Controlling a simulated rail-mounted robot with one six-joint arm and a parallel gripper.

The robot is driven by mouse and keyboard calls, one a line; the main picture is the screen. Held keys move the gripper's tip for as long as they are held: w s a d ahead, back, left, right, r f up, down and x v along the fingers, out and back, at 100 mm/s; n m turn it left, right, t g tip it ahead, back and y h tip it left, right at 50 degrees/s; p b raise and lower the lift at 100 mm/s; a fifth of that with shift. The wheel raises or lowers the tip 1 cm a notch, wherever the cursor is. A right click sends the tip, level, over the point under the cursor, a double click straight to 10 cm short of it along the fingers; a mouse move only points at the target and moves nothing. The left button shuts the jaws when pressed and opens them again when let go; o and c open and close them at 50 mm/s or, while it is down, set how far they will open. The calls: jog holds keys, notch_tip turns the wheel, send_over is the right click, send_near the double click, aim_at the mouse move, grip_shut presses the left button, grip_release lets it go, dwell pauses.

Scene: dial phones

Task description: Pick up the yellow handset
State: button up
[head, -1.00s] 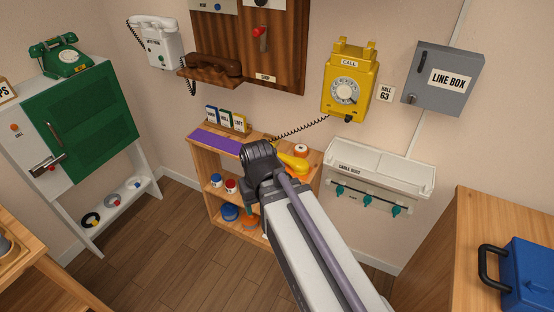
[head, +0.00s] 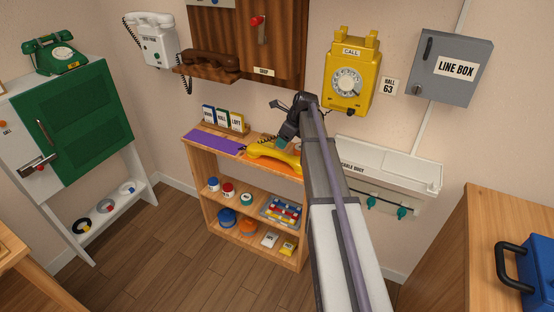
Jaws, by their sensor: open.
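The yellow handset (head: 273,154) lies on top of the small wooden shelf unit (head: 200,168), right of a purple mat, with a dark coiled cord at its upper side. My gripper (head: 276,123) is open and empty, above and just beyond the handset, apart from it as far as I can tell. The yellow wall phone (head: 348,86) hangs on the wall to the right with its cradle empty. My arm hides the right end of the shelf top.
A purple mat (head: 215,140) and a card holder (head: 222,122) share the shelf top. The brown handset (head: 211,60) rests on a wooden ledge at the upper left. A grey line box (head: 451,68) and white cable duct (head: 388,163) are on the wall at right.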

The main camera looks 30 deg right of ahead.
aim_at(278, 152)
jog(key=b+x, duration=0.3)
jog(key=x, duration=0.1)
jog(key=shift+d+f, duration=0.1)
jog(key=shift+f, duration=0.3)
jog(key=shift+w+f, duration=0.15)
jog(key=b+x, duration=0.5)
jog(key=shift+f, duration=0.15)
jog(key=shift+r, duration=0.25)
jog(key=shift+c, duration=0.3)
jog(key=c, duration=1.1)
